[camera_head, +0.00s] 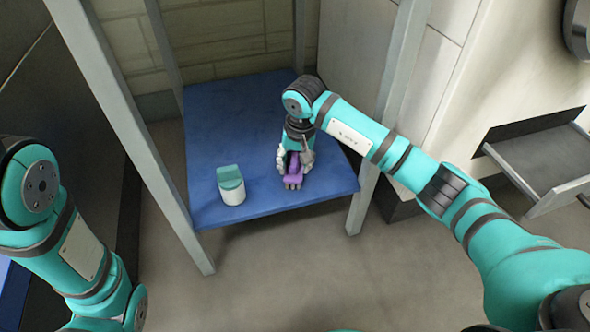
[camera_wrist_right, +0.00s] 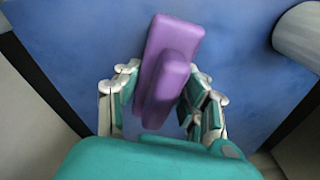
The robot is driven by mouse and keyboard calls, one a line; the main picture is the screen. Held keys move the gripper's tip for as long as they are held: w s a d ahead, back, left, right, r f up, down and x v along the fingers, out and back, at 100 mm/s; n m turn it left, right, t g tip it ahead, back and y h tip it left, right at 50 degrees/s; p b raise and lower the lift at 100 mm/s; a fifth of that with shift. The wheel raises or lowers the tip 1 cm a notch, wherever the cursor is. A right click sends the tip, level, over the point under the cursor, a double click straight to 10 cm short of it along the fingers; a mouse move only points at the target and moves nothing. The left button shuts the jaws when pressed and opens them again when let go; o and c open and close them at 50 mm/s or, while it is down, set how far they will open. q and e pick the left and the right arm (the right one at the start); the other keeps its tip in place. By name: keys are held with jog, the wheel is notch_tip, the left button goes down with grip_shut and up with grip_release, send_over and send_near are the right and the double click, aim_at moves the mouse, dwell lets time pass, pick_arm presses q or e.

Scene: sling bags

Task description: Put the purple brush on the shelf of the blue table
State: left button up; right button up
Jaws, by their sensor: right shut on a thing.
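The purple brush (camera_head: 294,180) is at my right gripper (camera_head: 294,157), over the right part of the blue shelf (camera_head: 230,120) between grey posts. In the right wrist view the brush (camera_wrist_right: 168,65) lies between the two fingers of the right gripper (camera_wrist_right: 160,98), which is shut on it. The blue surface (camera_wrist_right: 80,40) lies behind the brush. I cannot tell whether the brush touches it. My left arm comes in at the left edge of the head view, but its gripper is out of view.
Grey posts (camera_head: 385,95) rise at the shelf's corners. An open drawer (camera_head: 540,165) sticks out at the right. The back of the shelf is clear.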

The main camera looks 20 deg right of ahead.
dwell(0.3)
jog(key=o, duration=1.1)
jog(key=shift+f, duration=0.1)
jog(key=shift+o, duration=0.2)
